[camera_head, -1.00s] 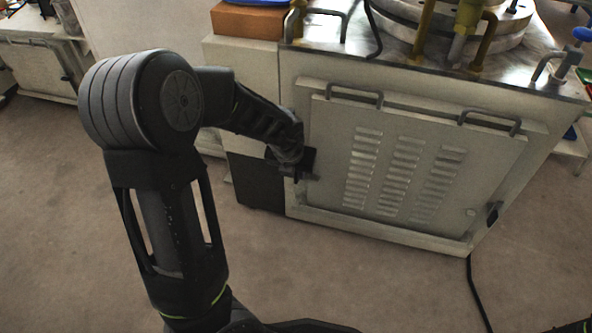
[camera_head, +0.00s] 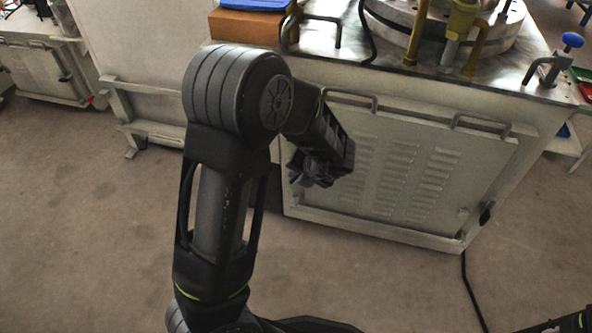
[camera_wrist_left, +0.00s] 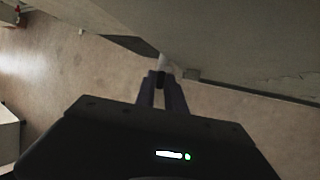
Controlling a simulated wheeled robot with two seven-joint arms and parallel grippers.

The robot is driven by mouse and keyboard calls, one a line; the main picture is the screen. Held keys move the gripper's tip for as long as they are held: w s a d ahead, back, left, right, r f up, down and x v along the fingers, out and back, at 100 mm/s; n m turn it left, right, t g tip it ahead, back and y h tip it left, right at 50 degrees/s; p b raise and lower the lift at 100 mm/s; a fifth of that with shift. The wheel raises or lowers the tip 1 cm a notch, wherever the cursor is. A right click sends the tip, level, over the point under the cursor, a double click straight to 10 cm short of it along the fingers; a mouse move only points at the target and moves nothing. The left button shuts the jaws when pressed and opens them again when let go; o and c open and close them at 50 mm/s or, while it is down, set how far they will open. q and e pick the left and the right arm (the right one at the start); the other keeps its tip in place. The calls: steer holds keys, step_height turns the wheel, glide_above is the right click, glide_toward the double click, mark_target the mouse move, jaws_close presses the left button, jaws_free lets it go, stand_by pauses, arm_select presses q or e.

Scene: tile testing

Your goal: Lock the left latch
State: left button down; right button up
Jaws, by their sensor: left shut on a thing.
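The grey cabinet door (camera_head: 440,175) with louvred slots is shut in its frame. My left gripper (camera_head: 298,176) is at the lower left side of the door in the head view, with the wrist in front of the panel. The left latch is hidden behind it there. In the left wrist view the two fingers (camera_wrist_left: 160,80) are close together, shut on a small light piece, seemingly the left latch (camera_wrist_left: 165,64), beside the cabinet face. Its exact angle cannot be told. A dark right latch (camera_head: 486,214) shows at the door's lower right.
Two bar handles (camera_head: 483,122) sit along the door's top. The metal top (camera_head: 385,72) carries pipes and a round machine. A black cable (camera_head: 470,290) runs over the floor at right. The floor (camera_head: 370,280) in front is clear.

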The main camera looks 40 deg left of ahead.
arm_select(q)
steer(key=shift+w+d+f+m+g+y+b, duration=0.1)
steer(key=shift+d+f+m+g+y+b, duration=0.35)
steer(key=shift+y, duration=1.5)
steer(key=shift+w+d+f+m+g+y+b, duration=0.15)
steer(key=shift+f+m+y+b, duration=0.5)
steer(key=shift+y, duration=1.25)
steer(key=shift+d+f+m+g+y+b, duration=0.3)
steer(key=shift+m+y+b, duration=0.3)
steer(key=shift+y, duration=1.35)
steer(key=shift+a, duration=0.1)
steer(key=c, duration=1.5)
jaws_free()
steer(key=d+p, duration=0.1)
steer(key=d, duration=0.3)
steer(key=d+p, duration=0.1)
steer(key=d, duration=0.2)
steer(key=shift+s+d, duration=0.2)
steer(key=shift+d, duration=0.2)
